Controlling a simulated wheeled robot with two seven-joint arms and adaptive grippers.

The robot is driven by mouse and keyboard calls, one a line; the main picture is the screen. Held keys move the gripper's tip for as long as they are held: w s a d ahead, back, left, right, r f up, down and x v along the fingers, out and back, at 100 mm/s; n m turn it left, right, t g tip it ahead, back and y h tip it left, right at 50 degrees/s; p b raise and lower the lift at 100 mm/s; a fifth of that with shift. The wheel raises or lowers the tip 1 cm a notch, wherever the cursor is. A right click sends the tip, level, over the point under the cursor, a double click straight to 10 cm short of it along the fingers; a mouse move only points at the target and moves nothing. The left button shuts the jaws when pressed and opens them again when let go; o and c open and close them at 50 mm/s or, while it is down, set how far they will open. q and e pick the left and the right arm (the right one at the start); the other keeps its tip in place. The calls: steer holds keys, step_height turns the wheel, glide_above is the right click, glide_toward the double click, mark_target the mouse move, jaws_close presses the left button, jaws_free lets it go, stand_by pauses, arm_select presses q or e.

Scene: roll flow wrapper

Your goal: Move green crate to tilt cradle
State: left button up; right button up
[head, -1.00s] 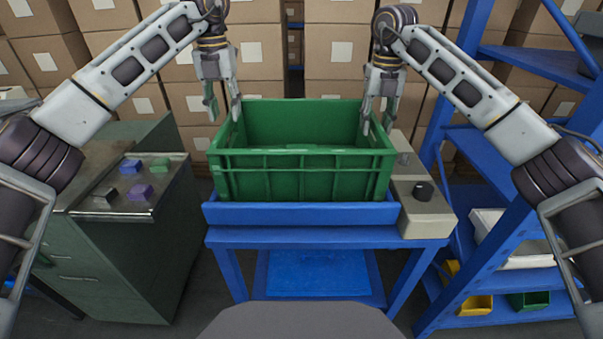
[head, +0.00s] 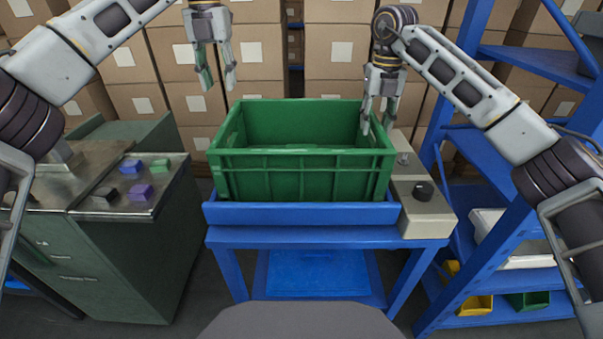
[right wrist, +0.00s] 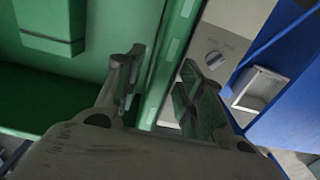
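The green crate (head: 305,175) sits upright in a shallow blue tray on a blue stand, which looks like the tilt cradle (head: 300,213). What I see of the crate's inside is empty. My left gripper (head: 218,80) is open and empty, up above and behind the crate's back left corner. My right gripper (head: 377,122) is at the crate's right wall, one finger inside and one outside. In the right wrist view the crate's right rim (right wrist: 168,60) runs between the parted fingers (right wrist: 160,95), with gaps showing.
A green cabinet (head: 125,250) with small coloured blocks stands left. A blue shelf rack (head: 480,240) stands right. Stacked cartons (head: 260,50) fill the back.

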steer(key=shift+r, duration=0.1)
stand_by(0.6)
step_height(320, 180, up, 12)
stand_by(1.2)
stand_by(0.5)
